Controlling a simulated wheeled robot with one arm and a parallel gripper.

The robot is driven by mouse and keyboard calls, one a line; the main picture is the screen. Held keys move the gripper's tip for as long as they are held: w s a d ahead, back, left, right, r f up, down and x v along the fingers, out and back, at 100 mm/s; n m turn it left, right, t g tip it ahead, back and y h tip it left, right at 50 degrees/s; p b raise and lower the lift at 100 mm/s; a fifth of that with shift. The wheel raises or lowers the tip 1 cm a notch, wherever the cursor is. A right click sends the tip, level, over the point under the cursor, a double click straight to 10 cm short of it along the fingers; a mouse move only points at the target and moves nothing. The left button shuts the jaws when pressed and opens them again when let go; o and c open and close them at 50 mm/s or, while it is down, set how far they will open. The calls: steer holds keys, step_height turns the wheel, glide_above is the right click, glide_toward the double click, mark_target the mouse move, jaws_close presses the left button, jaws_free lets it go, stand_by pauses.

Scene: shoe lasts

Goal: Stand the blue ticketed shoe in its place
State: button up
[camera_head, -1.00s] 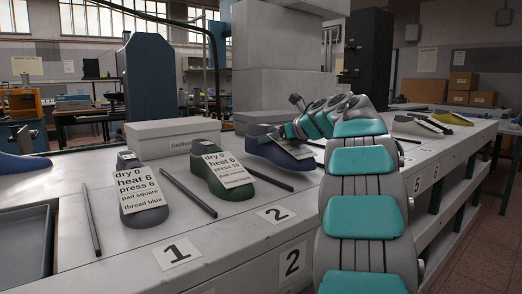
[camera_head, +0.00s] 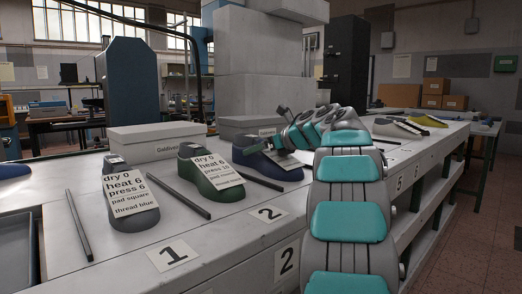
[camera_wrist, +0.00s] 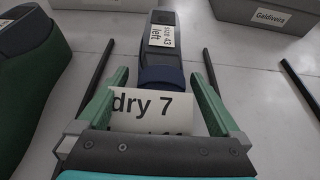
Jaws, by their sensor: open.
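The blue shoe (camera_head: 246,156) stands on the bench just right of the green shoe (camera_head: 208,176), between dark rods. In the wrist view the blue shoe (camera_wrist: 160,77) shows a dark grey top with a "left" size label, and the ticket (camera_wrist: 150,108) reads "dry 7". My gripper (camera_wrist: 160,78) is open, its green fingers on either side of the shoe with gaps visible. My arm hides part of the shoe and the bench number in front of it in the head view.
A grey shoe (camera_head: 130,212) with a ticket stands far left, by number 1. A rod (camera_head: 180,194) separates green from grey. More shoes (camera_head: 398,127) lie farther right along the bench.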

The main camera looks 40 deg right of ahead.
steer(key=b+v, duration=0.1)
steer(key=v, duration=1.1)
steer(key=shift+b, duration=0.3)
steer(key=shift+r, duration=0.1)
step_height(320, 180, up, 4)
steer(key=p, duration=0.3)
steer(key=shift+r, duration=0.15)
steer(key=s+d+b, duration=0.1)
steer(key=s+b, duration=0.6)
steer(key=s, duration=1.5)
steer(key=shift+d+b, duration=0.3)
steer(key=shift+b, duration=0.1)
steer(key=shift+s, duration=0.15)
